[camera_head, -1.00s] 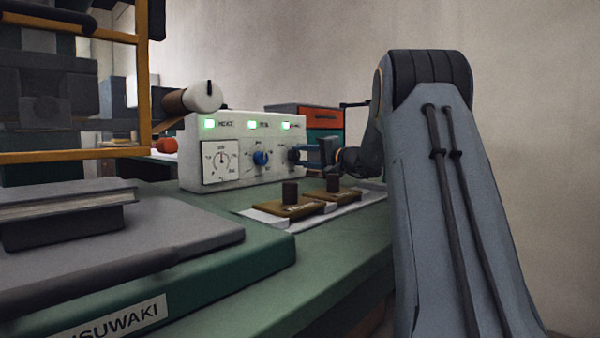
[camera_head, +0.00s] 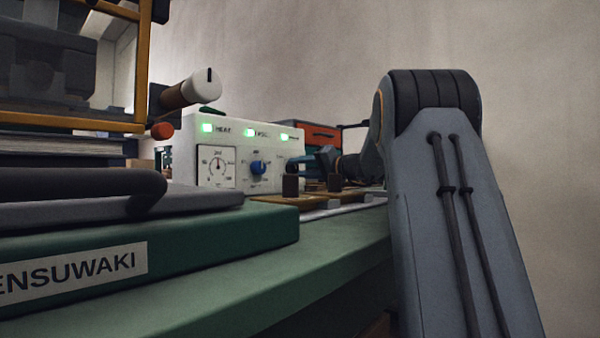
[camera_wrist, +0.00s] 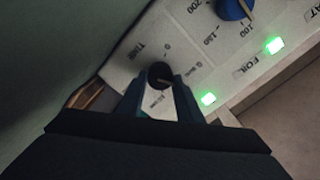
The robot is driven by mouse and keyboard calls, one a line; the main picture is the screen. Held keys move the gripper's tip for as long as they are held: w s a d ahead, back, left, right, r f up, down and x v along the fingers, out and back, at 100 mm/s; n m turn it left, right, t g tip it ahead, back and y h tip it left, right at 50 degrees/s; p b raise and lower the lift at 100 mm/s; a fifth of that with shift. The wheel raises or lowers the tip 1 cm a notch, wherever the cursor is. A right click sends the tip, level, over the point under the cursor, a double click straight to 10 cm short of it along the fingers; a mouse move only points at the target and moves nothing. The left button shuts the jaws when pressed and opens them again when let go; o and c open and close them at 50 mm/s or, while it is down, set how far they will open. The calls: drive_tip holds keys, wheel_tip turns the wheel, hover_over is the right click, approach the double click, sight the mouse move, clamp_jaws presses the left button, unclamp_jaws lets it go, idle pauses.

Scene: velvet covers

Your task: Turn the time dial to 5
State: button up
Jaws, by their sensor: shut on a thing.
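The time dial (camera_wrist: 159,71) is a small dark round knob on a white panel, beside the word TIME, in the wrist view. My gripper (camera_wrist: 160,84) is shut on it, one finger on each side. A pale pointer line shows on the knob, pointing right in that view; the number it meets is hidden or too small to read. In the head view my gripper (camera_head: 309,166) is at the right end of the white control box (camera_head: 226,128), and the time dial is hidden there.
A blue knob (camera_head: 258,167) and a white gauge (camera_head: 217,167) are on the same panel, left of my gripper. Dark-handled brown blocks (camera_head: 291,186) stand in front of the box.

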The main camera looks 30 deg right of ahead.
drive_tip(key=shift+f, duration=0.1)
drive_tip(key=o, duration=1)
drive_tip(key=shift+o, duration=0.2)
wheel_tip(320, 180, up, 10)
drive_tip(key=p, duration=0.4)
drive_tip(key=shift+p, duration=0.35)
